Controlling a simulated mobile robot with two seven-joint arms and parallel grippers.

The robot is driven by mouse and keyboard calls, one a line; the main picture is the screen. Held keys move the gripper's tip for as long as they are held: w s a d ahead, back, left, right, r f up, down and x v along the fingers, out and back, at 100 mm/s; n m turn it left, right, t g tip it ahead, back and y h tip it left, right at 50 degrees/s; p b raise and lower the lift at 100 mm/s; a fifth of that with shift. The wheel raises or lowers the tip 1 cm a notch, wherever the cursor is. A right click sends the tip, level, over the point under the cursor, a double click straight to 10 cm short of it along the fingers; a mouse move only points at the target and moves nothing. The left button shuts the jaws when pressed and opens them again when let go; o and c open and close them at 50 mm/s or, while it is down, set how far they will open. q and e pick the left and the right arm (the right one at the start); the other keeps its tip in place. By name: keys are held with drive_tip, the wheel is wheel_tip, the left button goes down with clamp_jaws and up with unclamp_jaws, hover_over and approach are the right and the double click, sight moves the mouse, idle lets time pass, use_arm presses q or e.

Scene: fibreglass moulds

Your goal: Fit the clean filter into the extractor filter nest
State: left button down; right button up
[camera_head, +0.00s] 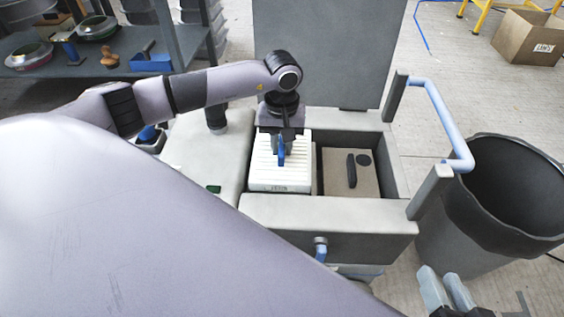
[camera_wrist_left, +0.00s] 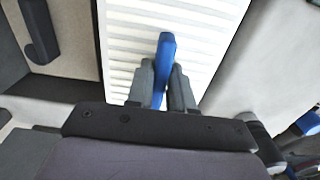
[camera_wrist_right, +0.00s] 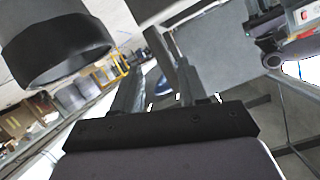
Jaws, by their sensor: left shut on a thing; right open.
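The clean filter (camera_head: 292,178) is a white pleated block with a blue handle (camera_head: 281,150) on its top. My left gripper (camera_head: 282,140) is shut on this handle, and the wrist view shows both fingers against the blue handle (camera_wrist_left: 164,62). The filter is at the left part of the open extractor box (camera_head: 330,212); how deep it sits in the nest I cannot tell. The white pleats also show in the left wrist view (camera_wrist_left: 205,45). My right gripper (camera_head: 446,290) is open and empty at the lower right, outside the box.
A beige block with a dark handle (camera_head: 338,185) fills the box's right compartment. The lid (camera_head: 325,50) stands open behind. A blue-grey rail (camera_head: 440,115) rises at the box's right, near a black-lined bin (camera_head: 470,240). A shelf (camera_head: 110,68) with tools is at the back left.

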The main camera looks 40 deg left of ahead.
use_arm(q)
wheel_tip(320, 180, down, 5)
drive_tip(key=shift+r+b, duration=0.1)
drive_tip(key=shift+b, duration=0.65)
drive_tip(key=shift+f, duration=0.2)
drive_tip(key=shift+r, duration=0.1)
use_arm(e)
drive_tip(key=shift+d+r+t+h, duration=0.1)
drive_tip(key=shift+d+t+h, duration=0.25)
drive_tip(key=shift+d, duration=0.25)
use_arm(q)
drive_tip(key=c, duration=1.4)
unclamp_jaws()
drive_tip(key=shift+f, duration=0.2)
drive_tip(key=o, duration=0.4)
use_arm(e)
drive_tip(key=shift+s+d+f+n, duration=0.1)
drive_tip(key=shift+s+f+n, duration=0.1)
drive_tip(key=shift+f+n, duration=0.1)
